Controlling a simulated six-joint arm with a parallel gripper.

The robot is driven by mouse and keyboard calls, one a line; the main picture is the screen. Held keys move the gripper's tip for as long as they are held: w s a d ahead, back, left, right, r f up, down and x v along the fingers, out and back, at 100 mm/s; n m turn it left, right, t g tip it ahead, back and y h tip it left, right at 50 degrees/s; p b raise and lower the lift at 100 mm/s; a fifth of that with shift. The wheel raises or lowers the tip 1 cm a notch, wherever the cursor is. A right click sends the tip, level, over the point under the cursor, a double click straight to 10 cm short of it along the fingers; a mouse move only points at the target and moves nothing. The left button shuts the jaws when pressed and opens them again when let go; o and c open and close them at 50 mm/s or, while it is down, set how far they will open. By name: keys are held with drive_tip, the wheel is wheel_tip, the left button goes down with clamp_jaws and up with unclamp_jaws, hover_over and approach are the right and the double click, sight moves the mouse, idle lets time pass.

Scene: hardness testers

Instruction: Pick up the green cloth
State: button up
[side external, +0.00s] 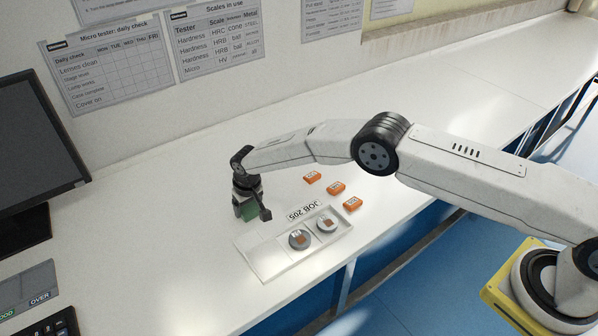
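The green cloth (249,211) shows as a small dark green patch low down at my gripper, left of the tray's back corner. My gripper (252,212) points down just above the white bench, with a finger on either side of the green patch. The fingers hide much of the cloth. I cannot tell whether they press on it or whether it is off the bench.
A monitor (36,160) is at left. The bench is clear toward the wall.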

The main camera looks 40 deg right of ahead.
sight(248, 206)
drive_tip(key=c, duration=0.3)
drive_tip(key=shift+r, duration=0.1)
drive_tip(key=shift+r, duration=1.45)
drive_tip(key=shift+s+d+r, duration=0.25)
drive_tip(key=shift+s+r, duration=0.55)
drive_tip(key=shift+r, duration=0.25)
drive_tip(key=shift+s+d+r, duration=0.6)
drive_tip(key=shift+s+r, duration=0.7)
drive_tip(key=shift+s, duration=0.65)
drive_tip(key=shift+s+d+r, duration=0.6)
drive_tip(key=shift+s+r, duration=0.7)
drive_tip(key=shift+s, duration=0.65)
drive_tip(key=shift+s+d+r, duration=0.6)
drive_tip(key=shift+s+r, duration=0.7)
drive_tip(key=shift+s, duration=0.65)
